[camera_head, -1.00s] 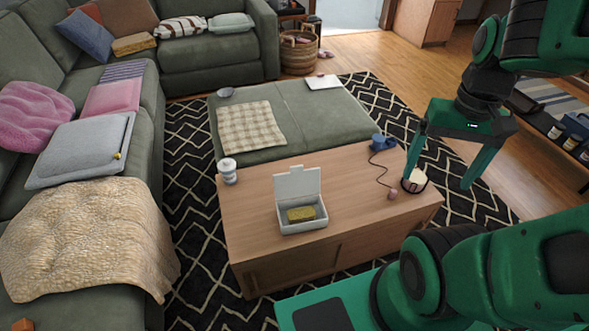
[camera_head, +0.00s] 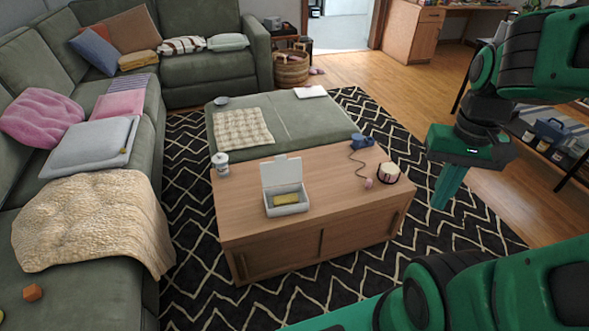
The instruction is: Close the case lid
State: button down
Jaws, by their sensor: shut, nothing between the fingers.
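The white case (camera_head: 288,209) sits on the wooden coffee table (camera_head: 245,222) with its lid (camera_head: 281,171) standing open at the back. A yellow sponge-like block (camera_head: 286,199) lies inside the case. My green gripper (camera_head: 447,188) is in the air to the right of the table, well apart from the case. Its fingers point down, are shut together, and hold nothing.
A white cup (camera_head: 221,164) stands at the table's left end. A round dark-sided tin (camera_head: 388,173), a small pink item (camera_head: 368,183) with a cord and a blue mug-like object (camera_head: 361,141) are at the right. A green ottoman (camera_head: 300,127) adjoins the table's far side.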

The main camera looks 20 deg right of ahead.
aim_at(282, 171)
jog(key=k, duration=0.55)
jog(key=z, duration=0.5)
jog(key=i, duration=2)
jog(key=u, duration=0.55)
